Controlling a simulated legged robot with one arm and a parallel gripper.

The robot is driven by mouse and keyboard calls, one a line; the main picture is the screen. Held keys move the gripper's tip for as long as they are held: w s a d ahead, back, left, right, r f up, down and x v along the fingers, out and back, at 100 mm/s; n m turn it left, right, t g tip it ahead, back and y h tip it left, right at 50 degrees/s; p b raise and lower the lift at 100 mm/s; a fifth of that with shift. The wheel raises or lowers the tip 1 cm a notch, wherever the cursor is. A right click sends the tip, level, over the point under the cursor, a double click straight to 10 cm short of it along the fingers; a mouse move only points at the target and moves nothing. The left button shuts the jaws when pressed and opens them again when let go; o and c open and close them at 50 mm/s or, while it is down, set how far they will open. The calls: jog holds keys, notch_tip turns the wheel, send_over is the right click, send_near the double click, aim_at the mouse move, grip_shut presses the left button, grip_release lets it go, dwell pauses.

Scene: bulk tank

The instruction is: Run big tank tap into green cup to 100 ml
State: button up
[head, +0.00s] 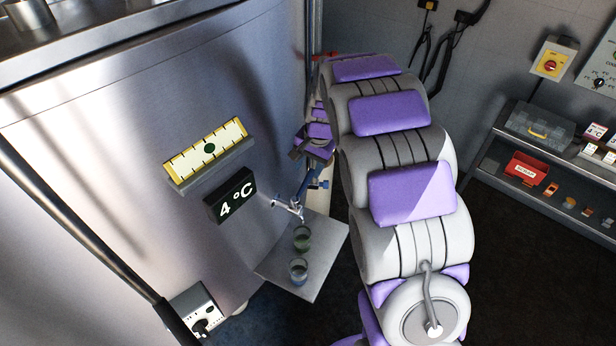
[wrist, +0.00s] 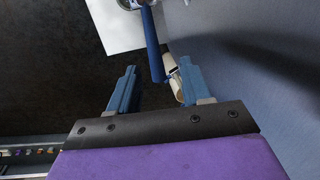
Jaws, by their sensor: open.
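The big steel tank (head: 120,130) fills the left of the head view. Its tap (head: 288,207) juts out over a small shelf (head: 325,255). The green cup (head: 302,238) stands upright on the shelf by the tap spout. A blue-tinted cup (head: 298,270) stands in front of it. My gripper (wrist: 156,88) is open, with its two blue fingers apart in the wrist view. A blue lever (wrist: 153,45) reaches down toward the gap between the fingertips; I cannot tell whether they touch. In the head view my arm partly hides the gripper. The liquid levels are too small to read.
A yellow-framed gauge (head: 207,151) and a 4 °C display (head: 231,195) are on the tank front. A socket box (head: 196,308) sits low on the tank. Metal shelving (head: 545,200) with a red bin (head: 526,168) stands at the right. Dark floor lies between.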

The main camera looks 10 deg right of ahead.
aim_at(309, 175)
jog(key=f, duration=0.1)
jog(key=a+f, duration=0.1)
jog(key=f, duration=0.1)
jog(key=shift+w, duration=0.15)
jog(key=shift+w+d+f, duration=0.15)
jog(key=shift+d+f, duration=0.4)
jog(key=shift+d, duration=0.05)
jog(key=shift+d+f, duration=0.2)
jog(key=shift+d, duration=0.25)
jog(key=shift+a, duration=0.55)
jog(key=shift+c, duration=0.6)
jog(key=shift+a, duration=0.35)
jog(key=c, duration=0.3)
jog(key=shift+d, duration=0.5)
jog(key=c, duration=0.4)
grip_shut()
jog(key=shift+a, duration=0.1)
